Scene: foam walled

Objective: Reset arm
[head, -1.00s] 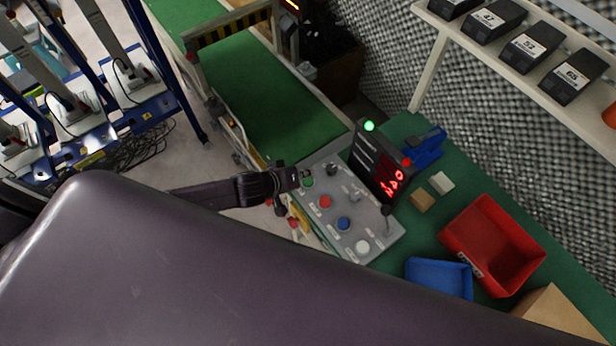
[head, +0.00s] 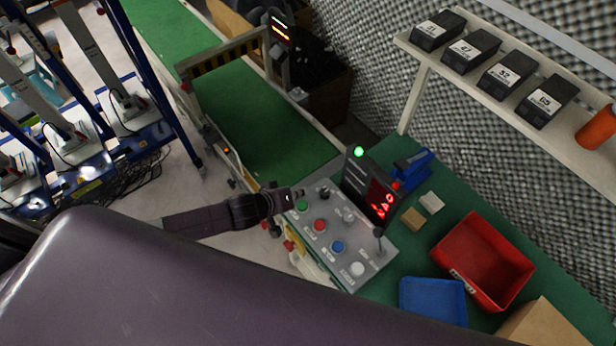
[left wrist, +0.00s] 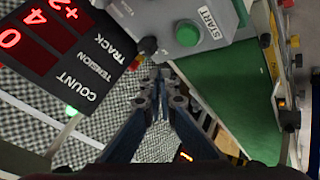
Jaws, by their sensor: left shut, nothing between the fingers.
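My left gripper (head: 294,194) reaches in from the left to the upper left edge of the grey control panel (head: 340,240), close to its green button (head: 302,206). In the left wrist view the left gripper (left wrist: 160,76) is shut with its fingertips together and nothing between them. The green START button (left wrist: 188,34) is just beyond and above the fingertips there. I cannot tell from the head view whether the fingers touch the panel. My right gripper is in neither view.
A display box (head: 372,188) with red digits and a green lamp stands behind the panel. A red bin (head: 484,262) and a blue bin (head: 432,300) sit on the green table. A green conveyor (head: 262,120) runs behind. A shelf (head: 440,62) holds several black boxes.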

